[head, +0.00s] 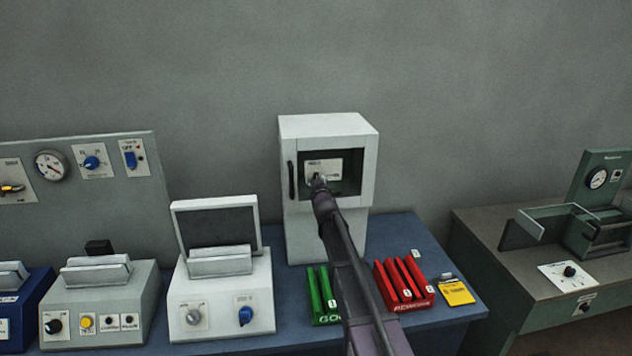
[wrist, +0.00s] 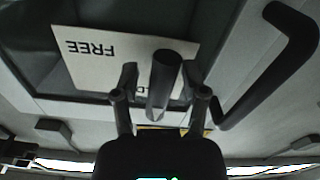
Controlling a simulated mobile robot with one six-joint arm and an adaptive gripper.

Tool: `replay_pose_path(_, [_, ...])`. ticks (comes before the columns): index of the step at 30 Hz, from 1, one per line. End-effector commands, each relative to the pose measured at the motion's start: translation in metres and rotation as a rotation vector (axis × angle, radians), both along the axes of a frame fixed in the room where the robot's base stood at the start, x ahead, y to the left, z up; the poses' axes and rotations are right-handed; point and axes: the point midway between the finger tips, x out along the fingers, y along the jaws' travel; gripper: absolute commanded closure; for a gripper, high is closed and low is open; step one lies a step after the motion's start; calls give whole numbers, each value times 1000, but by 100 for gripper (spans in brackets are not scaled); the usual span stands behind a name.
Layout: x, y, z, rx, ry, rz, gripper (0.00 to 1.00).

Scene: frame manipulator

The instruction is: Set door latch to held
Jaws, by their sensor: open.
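A white cabinet (head: 297,216) stands on the blue bench, and its front door has a dark window (head: 350,185) and a dark vertical handle (head: 291,180). A white label plate (head: 322,165) sits in the window area. In the wrist view this plate (wrist: 110,62) appears upside down and reads FREE; its other word is mostly hidden. A dark round latch lever (wrist: 164,75) sticks out in front of the plate. My gripper (wrist: 161,92) is open, with one finger on each side of the lever; contact cannot be told. In the head view my gripper (head: 318,181) hides the latch.
The door handle (wrist: 272,70) is close beside my gripper in the wrist view. Below the cabinet are a green rack (head: 322,296) and a red rack (head: 404,284), with a yellow card (head: 455,291) beside them. A white lidded device (head: 221,300) stands to the left.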

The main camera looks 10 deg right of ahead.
Motion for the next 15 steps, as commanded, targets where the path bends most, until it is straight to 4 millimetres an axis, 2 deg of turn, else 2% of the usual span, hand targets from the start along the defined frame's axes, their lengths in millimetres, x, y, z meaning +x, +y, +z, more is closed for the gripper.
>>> replay_pose_path(15, [-77,0,0,0,1,0,43])
